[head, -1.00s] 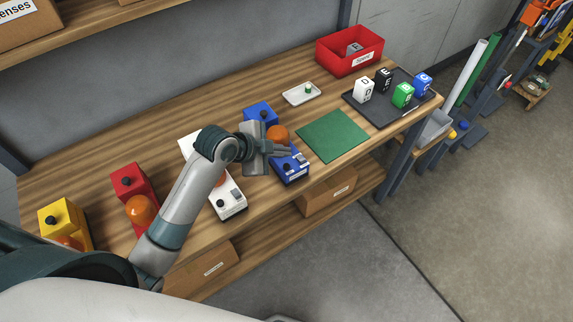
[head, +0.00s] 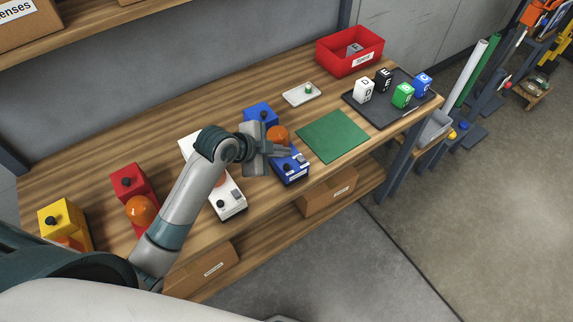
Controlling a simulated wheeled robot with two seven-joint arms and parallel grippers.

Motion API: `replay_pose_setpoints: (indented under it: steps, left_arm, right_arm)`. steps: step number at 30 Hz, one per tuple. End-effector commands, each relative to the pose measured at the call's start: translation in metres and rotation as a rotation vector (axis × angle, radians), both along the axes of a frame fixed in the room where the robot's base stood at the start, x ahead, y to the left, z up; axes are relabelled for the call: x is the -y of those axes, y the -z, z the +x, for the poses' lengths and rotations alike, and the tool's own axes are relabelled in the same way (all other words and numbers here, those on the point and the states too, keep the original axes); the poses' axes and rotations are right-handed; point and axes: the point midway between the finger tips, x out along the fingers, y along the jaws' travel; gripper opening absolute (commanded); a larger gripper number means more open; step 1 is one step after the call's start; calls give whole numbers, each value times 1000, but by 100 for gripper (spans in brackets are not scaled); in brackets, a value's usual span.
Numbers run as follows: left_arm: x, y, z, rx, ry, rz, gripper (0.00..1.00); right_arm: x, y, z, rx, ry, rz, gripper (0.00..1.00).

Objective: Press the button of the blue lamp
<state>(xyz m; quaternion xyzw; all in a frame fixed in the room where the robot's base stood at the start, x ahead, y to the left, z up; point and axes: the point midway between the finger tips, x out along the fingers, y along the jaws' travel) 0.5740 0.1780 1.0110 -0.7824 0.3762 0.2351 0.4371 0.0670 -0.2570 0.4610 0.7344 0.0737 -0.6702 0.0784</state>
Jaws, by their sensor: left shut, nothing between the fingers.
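The blue lamp (head: 292,173) stands on the wooden workbench, right of the white lamp. It has a blue body, an orange dome (head: 278,134) and a raised blue back part (head: 260,113) with a dark knob. My left gripper (head: 288,151) is shut and empty. Its fingertips are over the front part of the blue lamp, just in front of the dome. The fingers cover part of the lamp's front top, and I cannot tell whether they touch it. My right gripper is not in view.
The white lamp (head: 230,203) is partly hidden behind my left arm. A red lamp (head: 127,180) and a yellow lamp (head: 62,217) stand further left. A green mat (head: 332,136), a small white tray (head: 302,94), a dark tray with blocks (head: 384,121) and a red bin (head: 350,52) are to the right.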

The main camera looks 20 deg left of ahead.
Motion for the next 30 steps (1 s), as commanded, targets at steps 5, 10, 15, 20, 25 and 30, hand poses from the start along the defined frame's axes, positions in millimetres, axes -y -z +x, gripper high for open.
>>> replay_pose_setpoints:
  steps: [5,10,15,20,25,30]
  left_arm:
    - [0,0,0,0,0,0,0]
    - [0,0,0,0,0,0,0]
    - [0,0,0,0,0,0,0]
    - [0,0,0,0,0,0,0]
    - [0,3,0,-1,0,1,0]
    - [0,7,0,0,0,0,0]
  right_arm:
    - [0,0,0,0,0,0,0]
    - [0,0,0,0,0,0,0]
    - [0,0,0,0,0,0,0]
    - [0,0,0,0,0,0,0]
    - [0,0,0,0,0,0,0]
    - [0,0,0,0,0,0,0]
